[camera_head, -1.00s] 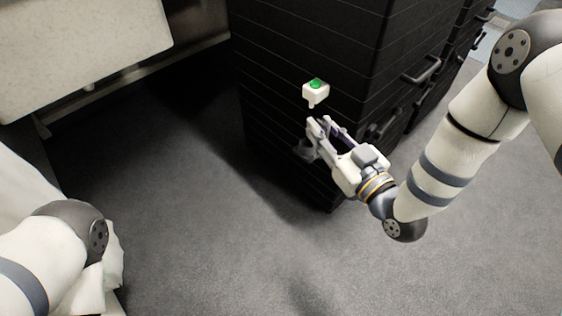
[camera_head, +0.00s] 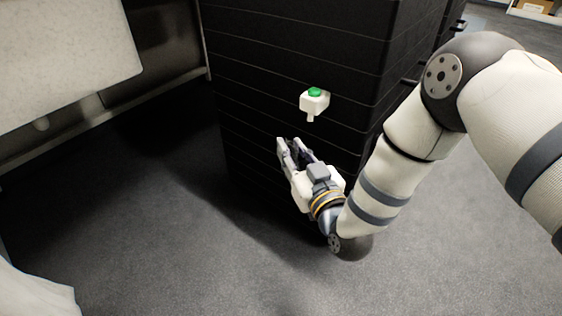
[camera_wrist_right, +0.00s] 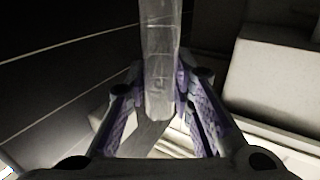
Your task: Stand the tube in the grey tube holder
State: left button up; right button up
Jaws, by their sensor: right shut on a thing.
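My right gripper (camera_head: 291,145) is in front of the black drawer stack, below a white box with a green top. In the right wrist view it is shut on a clear tube (camera_wrist_right: 160,85), with a purple-lined finger on each side. The tube's rounded end lies between the fingers and its other end runs out of the top of that view. I cannot make the tube out in the head view. I cannot make out the grey tube holder in either view now. My left gripper is not in view.
The black drawer stack (camera_head: 270,60) stands close behind the gripper. The white box with the green top (camera_head: 314,102) juts from its face above the gripper. A pale worktop (camera_head: 60,45) is at upper left. The grey floor (camera_head: 190,260) is clear.

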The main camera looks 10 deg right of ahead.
jog(key=w+d+b, duration=0.1)
jog(key=w+d, duration=0.1)
jog(key=d, duration=0.1)
jog(key=w+d+b, duration=0.1)
jog(key=w+d, duration=0.1)
jog(key=shift+f+b, duration=0.35)
jog(key=shift+f, duration=0.05)
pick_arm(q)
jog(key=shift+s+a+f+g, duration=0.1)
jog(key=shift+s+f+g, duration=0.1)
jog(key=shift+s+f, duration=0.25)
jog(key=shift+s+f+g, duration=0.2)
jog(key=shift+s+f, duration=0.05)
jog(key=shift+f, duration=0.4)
pick_arm(e)
jog(key=shift+f, duration=1.2)
pick_arm(q)
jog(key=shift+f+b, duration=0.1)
jog(key=shift+b, duration=0.3)
pick_arm(e)
jog(key=shift+s+f, duration=0.1)
jog(key=shift+f, duration=0.5)
jog(key=o, duration=0.9)
